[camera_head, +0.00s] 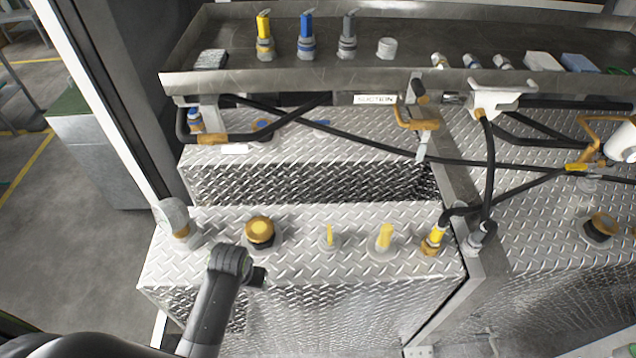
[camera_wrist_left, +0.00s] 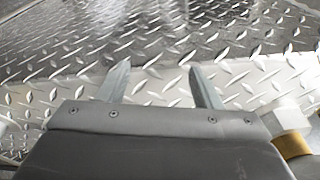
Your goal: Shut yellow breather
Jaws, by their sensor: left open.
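Several yellow fittings stand in a row on the near diamond-plate tank top; I cannot tell for sure which is the breather. A round amber-yellow cap (camera_head: 260,232) sits on a dark and pale base at the left. Right of it are a slim upright yellow handle (camera_head: 330,235) and a thicker, slightly tilted yellow handle (camera_head: 384,237). My left arm reaches up from below, its wrist just below the amber cap in the head view. My left gripper (camera_wrist_left: 158,70) is open and empty over diamond plate in the wrist view. The right gripper is not in view.
A white fitting with a brass collar (camera_head: 175,218) stands at the tank's left corner. A yellow-banded hose end (camera_head: 434,238) and black hoses are at the right. A steel shelf (camera_head: 300,80) with capped nozzles runs behind. The wrist view shows a white hex fitting (camera_wrist_left: 277,116) at right.

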